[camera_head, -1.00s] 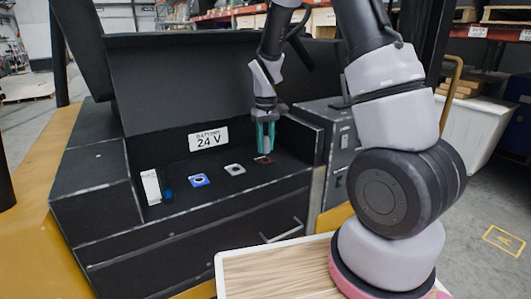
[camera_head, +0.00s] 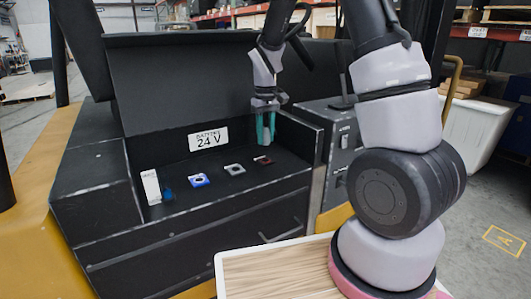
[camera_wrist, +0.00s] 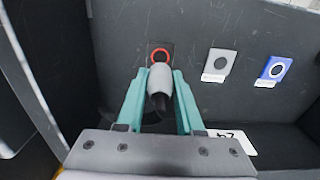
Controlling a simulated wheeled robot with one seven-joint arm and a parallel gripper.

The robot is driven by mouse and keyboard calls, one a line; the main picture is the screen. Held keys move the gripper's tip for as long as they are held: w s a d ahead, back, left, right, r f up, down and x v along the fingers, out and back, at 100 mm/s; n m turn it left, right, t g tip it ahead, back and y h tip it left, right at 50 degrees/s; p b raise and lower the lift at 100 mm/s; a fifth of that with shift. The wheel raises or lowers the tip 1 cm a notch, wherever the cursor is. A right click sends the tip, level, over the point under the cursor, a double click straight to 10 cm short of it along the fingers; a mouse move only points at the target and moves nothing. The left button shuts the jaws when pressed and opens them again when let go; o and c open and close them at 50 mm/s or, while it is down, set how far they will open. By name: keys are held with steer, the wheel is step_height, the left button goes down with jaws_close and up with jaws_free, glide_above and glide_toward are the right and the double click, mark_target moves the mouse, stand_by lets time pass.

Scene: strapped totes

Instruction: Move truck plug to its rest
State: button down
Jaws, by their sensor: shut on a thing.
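My gripper (camera_head: 265,141) hangs inside the black battery box, above and slightly behind the red-marked rest (camera_head: 263,160). In the wrist view, the green fingers of my gripper (camera_wrist: 158,75) are shut on a grey, rounded plug (camera_wrist: 159,82) with a dark end. The red ring of the rest (camera_wrist: 161,56) shows just beyond the plug, and the two look apart. The plug is hard to make out in the head view.
A grey rest (camera_head: 235,169) and a blue rest (camera_head: 199,180) lie left of the red one on the box floor. A white block (camera_head: 151,187) stands near the left wall, with a small blue thing (camera_head: 167,195) beside it. The raised lid and side walls surround the gripper.

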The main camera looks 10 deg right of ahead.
steer(key=shift+r, duration=0.1)
steer(key=shift+r, duration=2.95)
glide_above(236, 169)
step_height(236, 169, down, 5)
steer(key=shift+f, duration=0.1)
steer(key=shift+f, duration=2.85)
steer(key=shift+f, duration=0.6)
